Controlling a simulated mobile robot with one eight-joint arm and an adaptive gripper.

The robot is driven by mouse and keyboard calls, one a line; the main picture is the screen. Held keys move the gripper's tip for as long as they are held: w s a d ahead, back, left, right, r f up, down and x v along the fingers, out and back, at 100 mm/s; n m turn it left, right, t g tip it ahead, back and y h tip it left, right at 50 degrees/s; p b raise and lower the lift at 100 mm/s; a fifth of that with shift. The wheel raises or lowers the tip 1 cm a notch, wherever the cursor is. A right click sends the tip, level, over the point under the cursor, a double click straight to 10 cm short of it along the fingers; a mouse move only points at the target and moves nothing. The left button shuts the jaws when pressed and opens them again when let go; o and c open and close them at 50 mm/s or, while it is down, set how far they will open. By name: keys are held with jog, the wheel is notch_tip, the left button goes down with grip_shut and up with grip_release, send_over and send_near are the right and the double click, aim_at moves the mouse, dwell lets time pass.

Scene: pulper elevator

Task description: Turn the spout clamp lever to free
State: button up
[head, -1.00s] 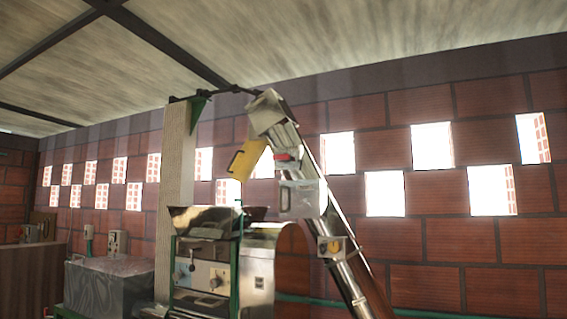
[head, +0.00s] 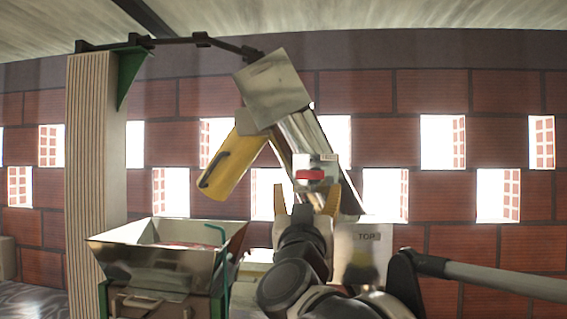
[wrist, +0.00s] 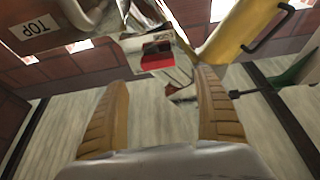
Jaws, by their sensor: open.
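A red part (head: 309,174), which looks like the clamp lever, sits on a pale metal bracket at the upper end of the elevator tube. It lies roughly level in the head view. The yellow spout (head: 228,163), with a dark handle, slopes down to the left of it. My gripper (head: 306,197) is open and empty just below the red part in the head view. In the wrist view the red part (wrist: 157,63) shows ahead, between and beyond the two tan fingers (wrist: 163,88). The fingers look apart from it.
A metal hopper (head: 165,250) stands below the spout, beside a ribbed column (head: 90,170). A brick wall with openings stands behind.

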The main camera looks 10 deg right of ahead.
aim_at(310, 173)
jog(key=p+x, duration=0.1)
jog(key=x, duration=0.3)
jog(key=p+x, duration=0.1)
jog(key=x, duration=0.4)
jog(key=shift+w+d+r, duration=0.15)
jog(key=shift+w+d, duration=0.05)
jog(key=shift+d, duration=0.1)
jog(key=shift+w+a, duration=0.1)
jog(key=c, duration=1.2)
